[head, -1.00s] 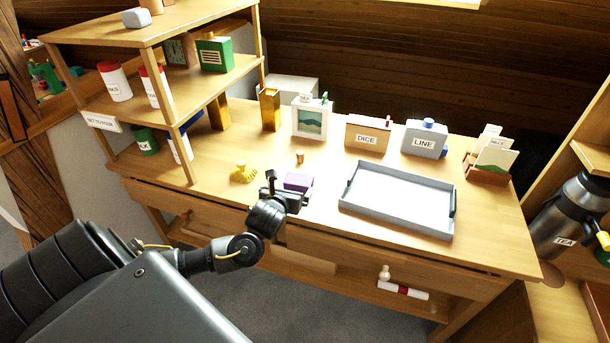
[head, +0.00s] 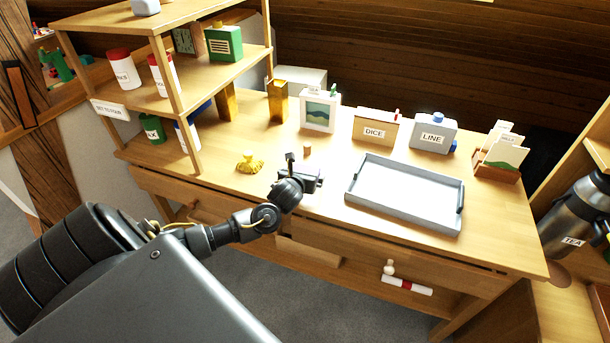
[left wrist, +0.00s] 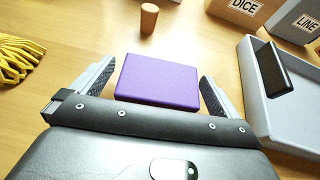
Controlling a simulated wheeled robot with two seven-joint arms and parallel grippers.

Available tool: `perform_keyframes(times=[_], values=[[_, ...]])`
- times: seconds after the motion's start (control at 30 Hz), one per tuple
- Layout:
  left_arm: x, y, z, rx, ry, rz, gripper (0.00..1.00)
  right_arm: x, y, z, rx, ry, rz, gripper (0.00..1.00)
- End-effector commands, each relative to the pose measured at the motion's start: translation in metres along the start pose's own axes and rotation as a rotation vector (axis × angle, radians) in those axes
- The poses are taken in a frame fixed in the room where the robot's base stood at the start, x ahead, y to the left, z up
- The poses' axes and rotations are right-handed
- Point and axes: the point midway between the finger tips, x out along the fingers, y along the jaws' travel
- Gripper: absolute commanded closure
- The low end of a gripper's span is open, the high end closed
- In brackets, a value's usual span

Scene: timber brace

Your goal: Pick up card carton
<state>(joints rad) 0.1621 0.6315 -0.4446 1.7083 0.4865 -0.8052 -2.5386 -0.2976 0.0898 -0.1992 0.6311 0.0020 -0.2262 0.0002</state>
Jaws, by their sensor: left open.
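The card carton (left wrist: 158,82) looks like a flat purple box lying on the desk. In the left wrist view it lies between the two spread fingers of my left gripper (left wrist: 153,88), with a gap at each side. The left gripper is open and holds nothing. My right gripper does not show.
A grey tray (head: 405,205) is close on the right. A yellow bundle (head: 249,162) lies to the left, and a small cork-like piece (left wrist: 149,17) stands behind the carton. The DICE box (head: 375,130) and LINE box (head: 433,134) stand farther back. A shelf post (head: 186,130) rises at the left.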

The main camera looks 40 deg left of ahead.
Motion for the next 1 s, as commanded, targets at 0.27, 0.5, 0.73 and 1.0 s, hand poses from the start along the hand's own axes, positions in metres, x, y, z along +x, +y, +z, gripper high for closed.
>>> perform_keyframes(times=[0.27,0.5,0.73,1.0], values=[[0.025,-0.001,0.0,0.001,0.0,0.0,0.0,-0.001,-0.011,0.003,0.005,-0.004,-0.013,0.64],[0.025,-0.001,0.0,0.001,0.0,-0.001,0.07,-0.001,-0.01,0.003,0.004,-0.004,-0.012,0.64],[0.025,-0.001,0.0,0.001,0.0,-0.001,0.37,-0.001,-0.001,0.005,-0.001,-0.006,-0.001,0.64],[0.025,-0.001,0.001,0.001,-0.001,-0.001,0.42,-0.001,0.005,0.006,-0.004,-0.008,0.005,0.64]])
